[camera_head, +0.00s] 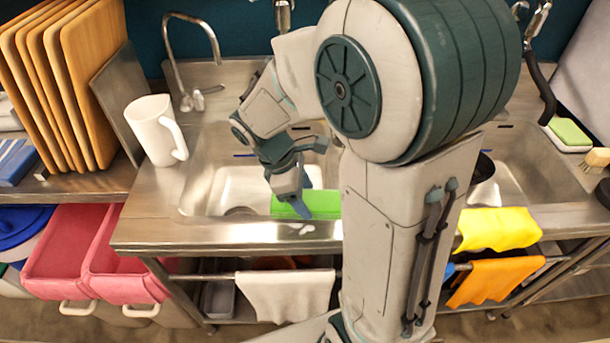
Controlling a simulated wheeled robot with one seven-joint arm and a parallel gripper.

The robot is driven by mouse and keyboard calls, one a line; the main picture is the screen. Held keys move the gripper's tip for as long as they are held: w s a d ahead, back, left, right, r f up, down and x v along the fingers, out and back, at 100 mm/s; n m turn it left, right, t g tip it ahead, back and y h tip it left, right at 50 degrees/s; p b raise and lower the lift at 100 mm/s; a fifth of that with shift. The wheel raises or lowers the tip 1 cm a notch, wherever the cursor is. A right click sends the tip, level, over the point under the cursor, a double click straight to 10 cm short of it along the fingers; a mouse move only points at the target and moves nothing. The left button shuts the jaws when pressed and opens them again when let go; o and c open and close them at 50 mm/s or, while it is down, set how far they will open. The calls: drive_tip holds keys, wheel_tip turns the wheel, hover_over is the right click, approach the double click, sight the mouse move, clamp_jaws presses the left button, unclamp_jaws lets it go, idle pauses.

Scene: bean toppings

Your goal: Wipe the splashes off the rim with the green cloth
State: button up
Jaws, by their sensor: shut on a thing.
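The green cloth (279,208) lies at the front edge of the left sink basin, partly hidden by my gripper and arm. My gripper (303,205) is shut on the green cloth, with its fingers pointing down to it. The steel rim (230,233) runs along the front of the sink. A few small whitish splashes (303,228) show on the rim just in front of the cloth. My arm hides the rim and basin to the right of the cloth.
A white pitcher (154,130) stands left of the basin. A curved faucet (177,75) rises behind it. Wooden boards (90,90) stand at the left. A yellow cloth (497,229) lies over the front edge at right; white (287,293) and orange (496,280) cloths hang below.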

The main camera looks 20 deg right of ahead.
drive_tip(key=shift+r+p, duration=1)
drive_tip(key=shift+r, duration=0.55)
drive_tip(key=shift+d, duration=0.1)
